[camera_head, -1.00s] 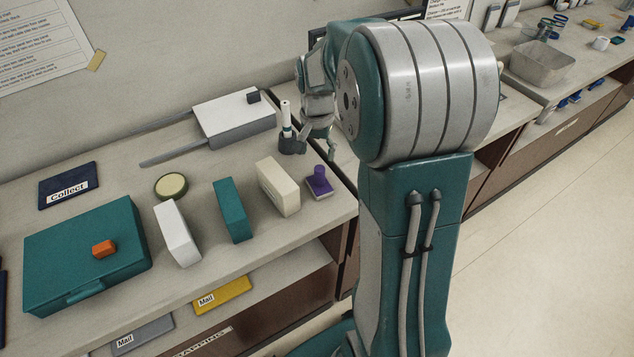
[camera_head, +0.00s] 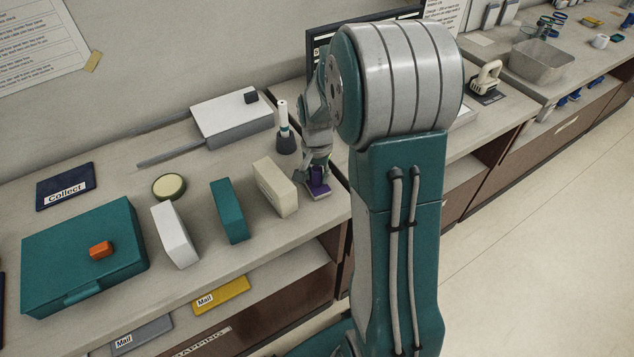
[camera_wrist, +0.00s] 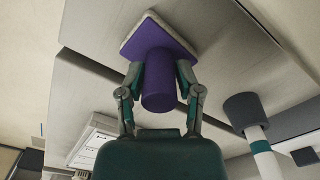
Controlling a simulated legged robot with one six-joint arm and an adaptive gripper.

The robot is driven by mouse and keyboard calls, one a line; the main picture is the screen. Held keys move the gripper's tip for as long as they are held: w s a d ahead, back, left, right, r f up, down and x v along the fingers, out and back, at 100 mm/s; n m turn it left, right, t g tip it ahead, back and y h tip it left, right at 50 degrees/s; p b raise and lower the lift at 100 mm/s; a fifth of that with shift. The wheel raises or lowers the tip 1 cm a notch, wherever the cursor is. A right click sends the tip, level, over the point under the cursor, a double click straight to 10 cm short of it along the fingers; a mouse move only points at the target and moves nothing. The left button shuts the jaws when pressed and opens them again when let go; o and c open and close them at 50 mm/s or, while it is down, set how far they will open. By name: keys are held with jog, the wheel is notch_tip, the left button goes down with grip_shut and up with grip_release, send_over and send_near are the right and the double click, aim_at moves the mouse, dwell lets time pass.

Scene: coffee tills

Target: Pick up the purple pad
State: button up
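The purple pad (camera_head: 318,190) has an upright purple handle on a flat base with a pale edge. It stands on the counter near its front right corner, right of the cream block. My gripper (camera_head: 317,168) reaches down over it from above. In the wrist view my gripper (camera_wrist: 161,73) has one finger on each side of the purple pad's handle (camera_wrist: 159,85). The fingertips meet the handle's sides with no clear gap, so it looks shut on the handle. The base still appears to rest on the counter.
The cream block (camera_head: 275,187) stands close left of the pad, with teal (camera_head: 230,211) and white (camera_head: 175,235) blocks further left. A dark holder with a white stick (camera_head: 285,140) stands just behind my gripper. A monitor (camera_head: 322,45) is behind my arm.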

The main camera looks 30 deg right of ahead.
aim_at(316, 168)
grip_shut()
jog(key=shift+r, duration=0.45)
notch_tip(316, 168, up, 3)
jog(key=shift+a+f, duration=0.15)
jog(key=shift+f, duration=0.05)
jog(key=s+a+r, duration=0.7)
jog(key=a+r, duration=0.2)
jog(key=a, duration=0.2)
jog(key=shift+s+a+r, duration=0.25)
jog(key=shift+a, duration=0.15)
jog(key=shift+c, duration=0.6)
grip_release()
